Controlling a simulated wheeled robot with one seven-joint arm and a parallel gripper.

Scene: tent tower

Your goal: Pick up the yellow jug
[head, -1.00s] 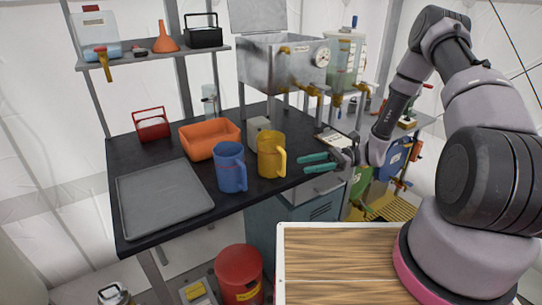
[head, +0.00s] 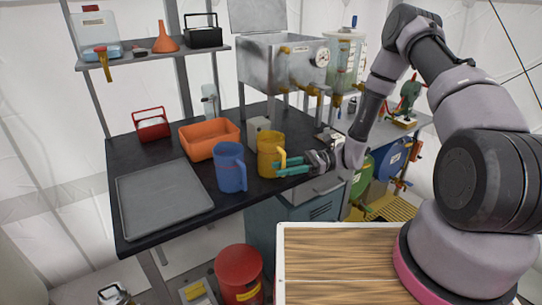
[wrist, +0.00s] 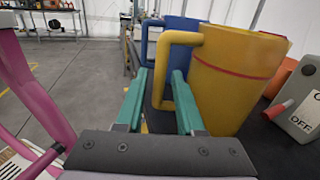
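The yellow jug (head: 268,154) stands upright on the black table (head: 150,160), near its right end. In the wrist view the jug (wrist: 232,80) fills the right side, with its handle (wrist: 160,65) toward my gripper. My gripper (head: 282,167) has two green fingers and is level with the handle, on the jug's right side. In the wrist view the fingers (wrist: 157,85) are apart, with the lower part of the handle showing near and just beyond their tips. I cannot tell whether they touch the handle.
A blue jug (head: 230,168) stands just left of the yellow one. An orange tub (head: 209,140), a small grey box (head: 258,126) and a grey tray (head: 163,199) are also on the table. A steel tank (head: 284,62) stands behind.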

